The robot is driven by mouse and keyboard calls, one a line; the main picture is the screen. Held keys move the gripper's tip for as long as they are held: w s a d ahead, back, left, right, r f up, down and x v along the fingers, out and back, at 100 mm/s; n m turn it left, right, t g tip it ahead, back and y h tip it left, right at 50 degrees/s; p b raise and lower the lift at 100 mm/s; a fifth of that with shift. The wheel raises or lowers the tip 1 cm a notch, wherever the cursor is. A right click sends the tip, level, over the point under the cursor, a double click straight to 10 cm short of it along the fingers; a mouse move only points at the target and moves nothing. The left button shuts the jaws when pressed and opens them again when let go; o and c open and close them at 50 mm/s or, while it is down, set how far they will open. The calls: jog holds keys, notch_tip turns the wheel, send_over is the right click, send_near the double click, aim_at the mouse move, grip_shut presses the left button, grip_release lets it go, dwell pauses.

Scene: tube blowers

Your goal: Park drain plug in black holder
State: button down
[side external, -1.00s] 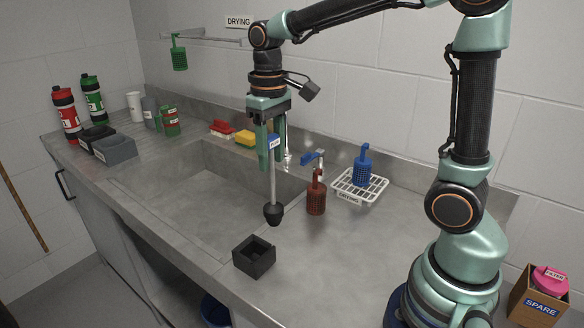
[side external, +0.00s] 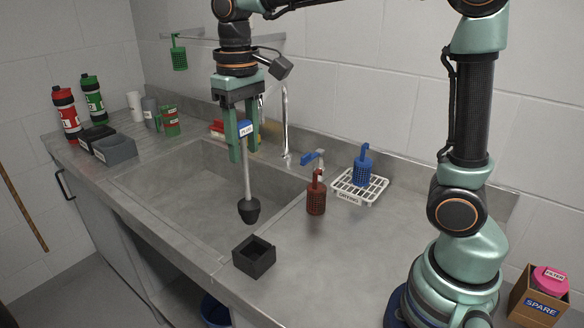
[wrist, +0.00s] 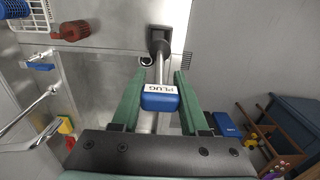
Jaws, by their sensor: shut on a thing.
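The drain plug (side external: 249,208) is a black rubber stopper on a grey rod with a blue tag marked PLUG. My gripper (side external: 240,158) is shut on the upper part of the plug, near the blue tag, and the rod hangs almost upright. The stopper is in the air, above and slightly left of the black holder (side external: 254,257), an open square box on the counter by the front edge.
The sink basin (side external: 190,195) lies left of the holder. A dark red strainer (side external: 316,195) and a white drying rack (side external: 372,189) with a blue strainer (side external: 363,165) stand to the right. The tap (side external: 285,120) rises behind. Counter right of the holder is clear.

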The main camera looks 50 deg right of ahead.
aim_at(249, 201)
notch_tip(249, 201, down, 12)
jog(key=shift+f, duration=0.1)
dwell(0.4)
jog(key=shift+c, duration=2.1)
grip_release()
jog(key=shift+f, duration=0.15)
